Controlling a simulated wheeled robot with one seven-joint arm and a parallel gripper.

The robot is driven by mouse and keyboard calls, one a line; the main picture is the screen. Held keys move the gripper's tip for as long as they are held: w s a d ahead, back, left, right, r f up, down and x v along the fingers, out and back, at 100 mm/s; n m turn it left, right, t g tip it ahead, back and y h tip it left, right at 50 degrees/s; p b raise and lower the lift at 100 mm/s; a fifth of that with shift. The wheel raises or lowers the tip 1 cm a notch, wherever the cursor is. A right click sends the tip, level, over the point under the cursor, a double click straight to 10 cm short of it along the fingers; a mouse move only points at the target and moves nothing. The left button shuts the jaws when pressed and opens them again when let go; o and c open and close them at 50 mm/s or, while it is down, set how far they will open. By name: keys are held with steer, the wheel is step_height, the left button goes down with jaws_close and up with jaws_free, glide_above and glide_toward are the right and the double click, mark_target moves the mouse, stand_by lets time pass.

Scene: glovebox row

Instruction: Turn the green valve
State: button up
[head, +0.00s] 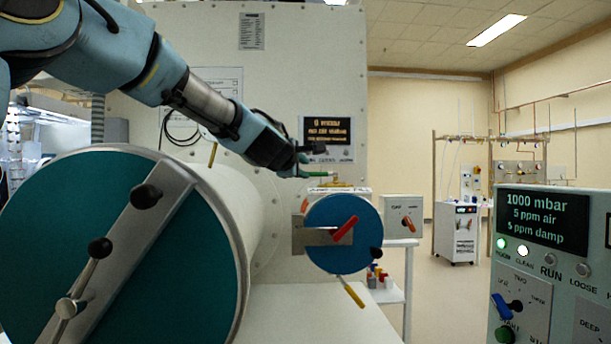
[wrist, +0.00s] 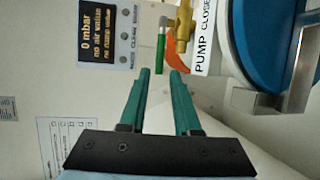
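The green valve handle (wrist: 161,54) is a short upright green bar in the wrist view, beside a brass valve body (wrist: 184,25). In the head view the green handle (head: 318,174) lies about level above the small blue round door. My gripper (wrist: 160,73) has its two teal fingers apart with a gap between them. The near end of the green handle appears at the gap between the fingertips; I cannot tell whether it is between them or just beyond. In the head view my gripper (head: 303,166) is at the left end of the handle, its fingers partly hidden.
A label reading "PUMP CLOSE" (wrist: 204,36) and an orange part (wrist: 197,62) sit by the valve. The blue door (head: 325,255) with a red handle (head: 345,229) is below. A large teal door (head: 50,220) fills the left. A control panel (head: 541,260) stands at right.

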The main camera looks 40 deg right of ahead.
mark_target(314, 174)
steer(key=p+x, duration=0.4)
steer(key=x, duration=0.4)
steer(key=shift+w+d, duration=0.2)
steer(key=shift+d, duration=0.15)
steer(key=shift+p+x, duration=0.5)
steer(key=shift+x, duration=0.35)
steer(key=shift+f, duration=0.15)
steer(key=shift+s, duration=0.1)
jaws_close()
